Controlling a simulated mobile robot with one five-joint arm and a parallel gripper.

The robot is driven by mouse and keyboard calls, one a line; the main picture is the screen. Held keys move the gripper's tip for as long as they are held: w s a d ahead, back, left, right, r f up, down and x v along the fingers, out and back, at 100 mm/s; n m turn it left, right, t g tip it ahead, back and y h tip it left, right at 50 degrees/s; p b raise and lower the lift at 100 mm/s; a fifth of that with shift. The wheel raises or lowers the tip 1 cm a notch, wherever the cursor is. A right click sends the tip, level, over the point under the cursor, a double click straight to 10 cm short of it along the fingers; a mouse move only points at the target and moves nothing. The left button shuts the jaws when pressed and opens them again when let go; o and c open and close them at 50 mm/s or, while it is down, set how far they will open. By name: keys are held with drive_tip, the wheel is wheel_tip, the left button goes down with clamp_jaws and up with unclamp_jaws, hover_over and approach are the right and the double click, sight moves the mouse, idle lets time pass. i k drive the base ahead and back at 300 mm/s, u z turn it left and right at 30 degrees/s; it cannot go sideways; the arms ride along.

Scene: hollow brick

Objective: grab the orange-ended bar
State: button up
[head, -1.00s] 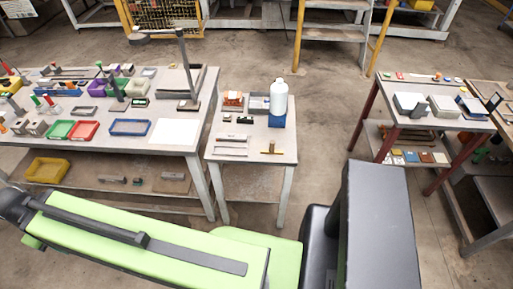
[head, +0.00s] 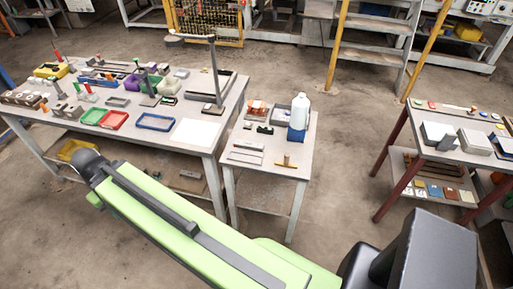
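I cannot tell for sure which thing is the orange-ended bar. A small T-shaped yellow-brown piece (head: 286,162) lies at the front right of the small middle table (head: 270,172), with two thin grey bars (head: 247,150) to its left. A small upright orange-tipped piece (head: 43,107) stands at the left end of the long left table (head: 205,148). A small orange spot (head: 473,110) shows at the back of the right table. My green arm crosses the lower view; its gripper is not visible.
A white bottle (head: 299,112) stands by a blue block (head: 296,135) on the middle table. Red (head: 114,120), green (head: 93,116) and blue (head: 156,122) trays sit on the left table. A yellow-railed stair (head: 375,45) stands behind. Open floor lies between the middle and right tables.

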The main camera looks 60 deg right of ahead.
sight(254, 146)
drive_tip(key=z, duration=0.2)
drive_tip(key=i, duration=1)
drive_tip(key=u, duration=0.1)
